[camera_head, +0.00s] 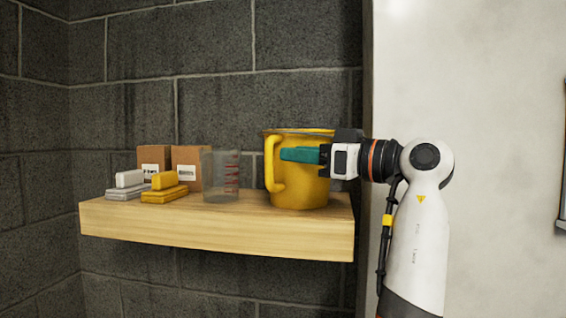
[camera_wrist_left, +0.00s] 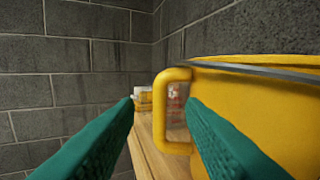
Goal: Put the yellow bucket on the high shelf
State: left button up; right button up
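The yellow bucket (camera_head: 305,190) stands upright on the right end of the wooden shelf (camera_head: 215,232), its handle on the left. My left gripper (camera_head: 284,154) is in front of the bucket at its upper half, its teal fingers pointing left. In the left wrist view the fingers (camera_wrist_left: 160,100) are spread. The bucket's handle (camera_wrist_left: 160,110) shows in the gap between them, and the bucket's wall (camera_wrist_left: 265,100) lies behind the right finger. Whether a finger touches the bucket cannot be told. My right gripper is not in view.
Left of the bucket on the shelf stand a clear measuring cup (camera_head: 218,178), two brown boxes (camera_head: 187,160), a yellow block-like item (camera_head: 165,186) and a similar white one (camera_head: 128,186). A dark block wall (camera_head: 215,100) is behind. A pale wall (camera_head: 500,120) is at the right.

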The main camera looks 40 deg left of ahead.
pick_arm(q)
jog(key=d+b, duration=0.2)
jog(key=d, duration=0.5)
jog(key=shift+w+d+f, duration=0.15)
jog(key=shift+w, duration=0.2)
